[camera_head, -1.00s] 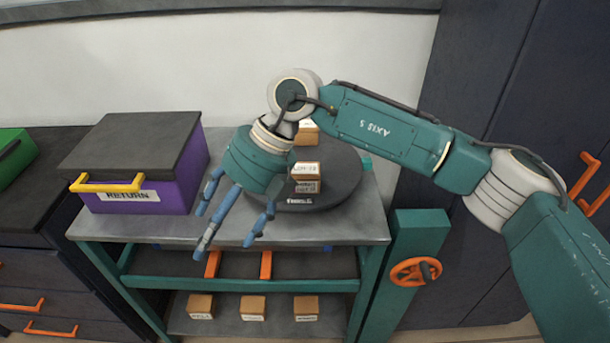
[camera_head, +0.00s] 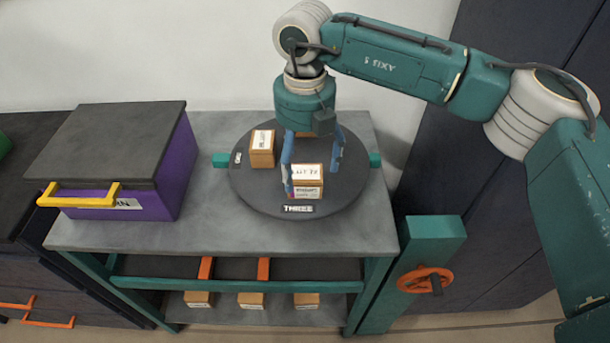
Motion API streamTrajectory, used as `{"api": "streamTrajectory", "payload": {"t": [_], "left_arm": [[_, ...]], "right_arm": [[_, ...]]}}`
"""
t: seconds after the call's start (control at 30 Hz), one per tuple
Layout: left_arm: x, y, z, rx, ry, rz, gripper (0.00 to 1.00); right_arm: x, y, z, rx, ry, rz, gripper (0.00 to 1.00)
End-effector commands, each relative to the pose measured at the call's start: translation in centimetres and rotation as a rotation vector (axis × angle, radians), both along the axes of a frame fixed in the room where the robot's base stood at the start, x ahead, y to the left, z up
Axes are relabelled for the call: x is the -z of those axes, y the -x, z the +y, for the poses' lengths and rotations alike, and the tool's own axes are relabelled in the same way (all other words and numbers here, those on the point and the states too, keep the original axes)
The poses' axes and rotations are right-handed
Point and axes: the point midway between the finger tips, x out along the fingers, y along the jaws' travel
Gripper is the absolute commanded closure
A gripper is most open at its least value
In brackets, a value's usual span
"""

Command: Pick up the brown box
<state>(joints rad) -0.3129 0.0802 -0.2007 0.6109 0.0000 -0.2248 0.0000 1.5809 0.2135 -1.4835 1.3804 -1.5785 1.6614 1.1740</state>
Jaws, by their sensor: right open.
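Several brown boxes with white labels stand on a dark round turntable (camera_head: 270,202). One brown box (camera_head: 307,182) is at the front, by the plate marked THREE. Another brown box (camera_head: 262,150) stands at the left of the turntable, and a third (camera_head: 306,134) is mostly hidden behind my gripper. My right gripper (camera_head: 313,178) points down over the turntable with its blue fingers open. The fingers show on either side of the front box; whether they touch it I cannot tell. My left gripper is not in view.
A purple bin (camera_head: 178,172) with a dark lid and yellow handle stands on the left of the grey table (camera_head: 215,235). More brown boxes (camera_head: 250,300) sit on the lower shelf. An orange handwheel (camera_head: 425,281) is at the right. The table front is clear.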

Motion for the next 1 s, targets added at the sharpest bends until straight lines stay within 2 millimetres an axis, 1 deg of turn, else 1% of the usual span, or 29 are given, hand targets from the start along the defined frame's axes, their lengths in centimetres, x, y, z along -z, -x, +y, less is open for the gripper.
{"api": "streamTrajectory", "payload": {"t": [0.03,0.07,0.17,0.27,0.33,0.4,0.5,0.63,0.77,0.8,0.87,0.9,0.97,1.0], "left_arm": [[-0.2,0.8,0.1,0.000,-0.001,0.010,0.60],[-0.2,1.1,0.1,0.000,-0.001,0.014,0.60],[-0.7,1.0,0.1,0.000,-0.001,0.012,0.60],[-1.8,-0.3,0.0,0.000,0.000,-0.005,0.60],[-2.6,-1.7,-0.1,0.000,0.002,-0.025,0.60],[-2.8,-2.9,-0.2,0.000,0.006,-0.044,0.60],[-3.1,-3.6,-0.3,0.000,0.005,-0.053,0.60],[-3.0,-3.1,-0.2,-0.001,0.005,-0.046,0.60],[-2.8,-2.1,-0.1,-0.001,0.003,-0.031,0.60],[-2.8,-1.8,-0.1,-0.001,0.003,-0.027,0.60],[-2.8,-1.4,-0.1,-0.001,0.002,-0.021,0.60],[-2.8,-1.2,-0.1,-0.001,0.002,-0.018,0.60],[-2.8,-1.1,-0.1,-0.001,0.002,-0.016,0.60],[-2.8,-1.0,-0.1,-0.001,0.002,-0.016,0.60]], "right_arm": [[0.3,0.0,0.0,0.000,0.000,0.001,0.20],[0.5,0.0,0.0,0.000,0.000,0.001,0.20],[1.2,0.0,-0.1,0.000,0.001,0.003,0.20],[2.4,-0.1,-0.1,0.000,0.001,0.005,0.20],[3.5,-0.3,-0.1,-0.001,0.001,0.005,0.20],[4.6,-0.3,-0.1,-0.001,0.000,0.003,0.20],[5.6,-0.4,0.0,-0.001,-0.001,0.002,0.20],[5.9,-0.4,0.0,-0.002,-0.002,0.000,0.20],[5.9,-0.4,0.0,-0.002,-0.002,0.000,0.20],[5.9,-0.4,0.0,-0.002,-0.002,0.000,0.28],[5.9,-0.4,0.0,-0.002,-0.002,0.000,0.39],[5.9,-0.4,0.0,-0.002,-0.002,0.000,0.47],[5.9,-0.4,0.0,-0.002,-0.002,0.000,0.59],[5.9,-0.4,0.0,-0.001,-0.002,0.000,0.67]]}}
